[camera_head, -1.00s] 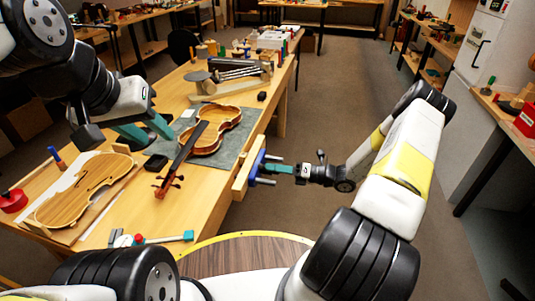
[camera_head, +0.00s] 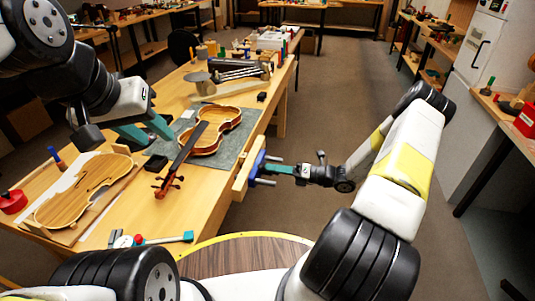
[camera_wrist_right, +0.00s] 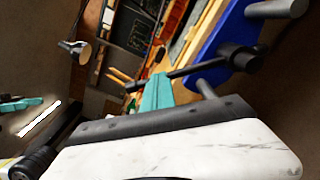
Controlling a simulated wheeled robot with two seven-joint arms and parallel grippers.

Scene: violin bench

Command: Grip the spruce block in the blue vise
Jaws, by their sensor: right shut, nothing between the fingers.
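The blue vise (camera_head: 257,167) is mounted at the bench's right edge, beside a pale wooden piece (camera_head: 242,180); I cannot tell whether this is the spruce block or part of the vise. In the right wrist view the vise's blue plate (camera_wrist_right: 215,50) shows with its dark screw, rods and handle bar (camera_wrist_right: 205,65). My right gripper (camera_head: 268,168) is shut and empty, its teal fingers at the vise's outer side. In the wrist view its fingertips (camera_wrist_right: 158,80) are close to the handle bar; contact is unclear. My left gripper (camera_head: 147,130) is open and empty above the bench.
A violin body with a dark neck (camera_head: 215,132) lies on a grey mat (camera_head: 232,155). The floor right of the bench is open.

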